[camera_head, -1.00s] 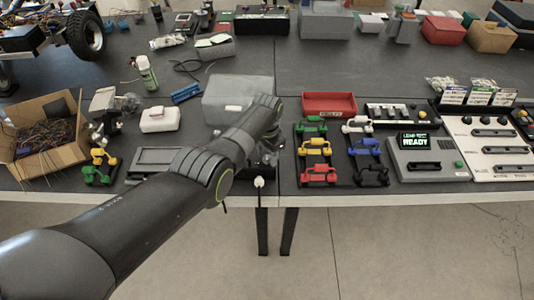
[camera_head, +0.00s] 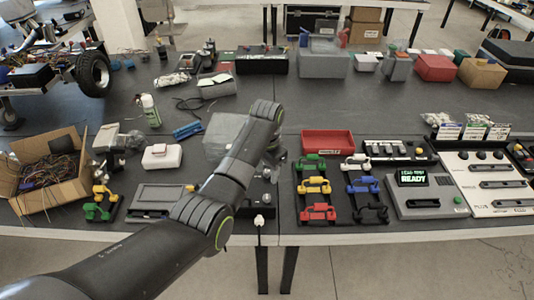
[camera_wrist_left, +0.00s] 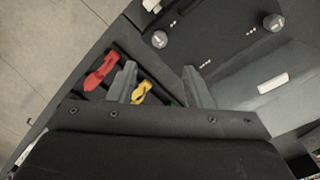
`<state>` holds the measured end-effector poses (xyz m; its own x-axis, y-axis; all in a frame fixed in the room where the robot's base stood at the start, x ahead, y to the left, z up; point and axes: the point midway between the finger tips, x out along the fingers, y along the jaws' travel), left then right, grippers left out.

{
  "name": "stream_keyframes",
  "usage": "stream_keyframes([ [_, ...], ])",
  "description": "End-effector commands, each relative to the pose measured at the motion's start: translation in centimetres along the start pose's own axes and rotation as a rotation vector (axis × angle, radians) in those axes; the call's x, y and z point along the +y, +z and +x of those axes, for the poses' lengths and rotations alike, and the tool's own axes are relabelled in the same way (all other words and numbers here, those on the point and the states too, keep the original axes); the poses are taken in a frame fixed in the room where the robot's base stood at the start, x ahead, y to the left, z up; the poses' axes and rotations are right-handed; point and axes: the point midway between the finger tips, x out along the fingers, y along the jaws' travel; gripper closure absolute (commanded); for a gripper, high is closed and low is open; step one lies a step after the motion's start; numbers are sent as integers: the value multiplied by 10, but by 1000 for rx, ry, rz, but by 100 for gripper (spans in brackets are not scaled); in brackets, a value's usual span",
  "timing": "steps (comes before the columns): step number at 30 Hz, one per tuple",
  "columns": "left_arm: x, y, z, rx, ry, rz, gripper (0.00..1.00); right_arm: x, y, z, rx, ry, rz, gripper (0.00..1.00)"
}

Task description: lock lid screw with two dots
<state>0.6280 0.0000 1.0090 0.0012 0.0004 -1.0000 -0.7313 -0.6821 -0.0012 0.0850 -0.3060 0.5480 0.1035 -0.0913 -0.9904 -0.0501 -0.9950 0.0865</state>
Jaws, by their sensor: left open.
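A dark lid plate (camera_wrist_left: 215,45) shows at the top of the left wrist view, with a round grey screw (camera_wrist_left: 159,39) and another round screw (camera_wrist_left: 273,22) on it. Small white dots mark the plate near the screws; the dots by the left screw look like two, but they are tiny. In the head view, a small screw (camera_head: 266,198) shows near the table edge, right of my forearm. My left gripper (camera_wrist_left: 160,88) is open, its two fingers apart with nothing between them. In the head view its tip is mostly hidden behind my wrist. My right gripper is out of view.
Red, yellow and green handles (camera_head: 316,187) stand in a rack right of my left gripper, with a second rack (camera_head: 367,188) beside it. A red tray (camera_head: 327,143) lies behind them. A device with a READY screen (camera_head: 412,177) stands further right. A grey box (camera_head: 222,130) is behind my arm.

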Motion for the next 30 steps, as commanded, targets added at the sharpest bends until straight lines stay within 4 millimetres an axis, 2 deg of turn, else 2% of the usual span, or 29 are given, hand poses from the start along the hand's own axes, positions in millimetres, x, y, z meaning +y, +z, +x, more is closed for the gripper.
stream_keyframes([
  [6,0,-1,-41,3,-3,1,55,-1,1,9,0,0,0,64],
  [12,0,0,-59,1,0,1,55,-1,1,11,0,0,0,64],
  [27,0,0,-61,0,0,1,55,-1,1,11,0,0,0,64],
  [30,-2,4,-56,4,4,-11,55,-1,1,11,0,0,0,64],
])
